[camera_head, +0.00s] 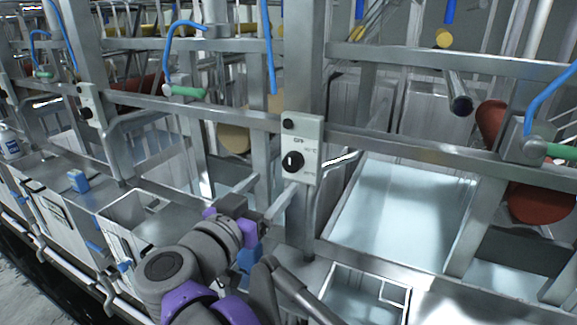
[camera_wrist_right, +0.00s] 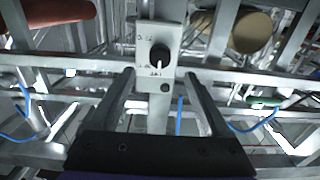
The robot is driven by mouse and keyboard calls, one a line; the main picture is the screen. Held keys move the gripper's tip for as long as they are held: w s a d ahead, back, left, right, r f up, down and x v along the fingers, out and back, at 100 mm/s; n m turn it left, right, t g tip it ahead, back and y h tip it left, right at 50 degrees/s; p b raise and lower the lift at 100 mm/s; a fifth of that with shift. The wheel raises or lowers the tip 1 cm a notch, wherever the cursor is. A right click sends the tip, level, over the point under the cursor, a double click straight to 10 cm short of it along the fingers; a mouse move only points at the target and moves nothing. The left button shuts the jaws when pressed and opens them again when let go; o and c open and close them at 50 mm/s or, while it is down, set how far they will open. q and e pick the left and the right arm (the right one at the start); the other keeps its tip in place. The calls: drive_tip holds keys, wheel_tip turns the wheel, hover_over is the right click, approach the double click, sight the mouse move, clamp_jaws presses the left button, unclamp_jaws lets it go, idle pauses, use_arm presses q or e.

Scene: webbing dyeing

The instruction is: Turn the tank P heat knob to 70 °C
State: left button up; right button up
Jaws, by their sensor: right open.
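A pale control plate (camera_head: 311,134) is fixed on a steel post in the head view, with a round black heat knob (camera_head: 293,162) on it. The knob's white mark points up toward the OFF label; the smaller temperature print is hard to read. No tank letter is legible. In the right wrist view the plate (camera_wrist_right: 146,46) appears upside down, with the knob (camera_wrist_right: 160,52) beyond the fingertips and its mark pointing down. My right gripper (camera_head: 278,183) is open and empty, just short of the plate; its fingers (camera_wrist_right: 160,76) frame the gap below the knob. My left gripper is not seen.
A small black button (camera_head: 288,123) sits above the knob. A steel rail (camera_head: 400,147) crosses beside the plate. A tank of pale liquid (camera_head: 395,215) lies to the right, and blue hoses (camera_head: 268,50) hang nearby. Another knob plate (camera_head: 88,103) stands at the left.

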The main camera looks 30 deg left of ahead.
sight(290, 165)
drive_tip(key=w, duration=0.8)
drive_tip(key=shift+p, duration=0.4)
drive_tip(key=shift+c, duration=0.3)
clamp_jaws()
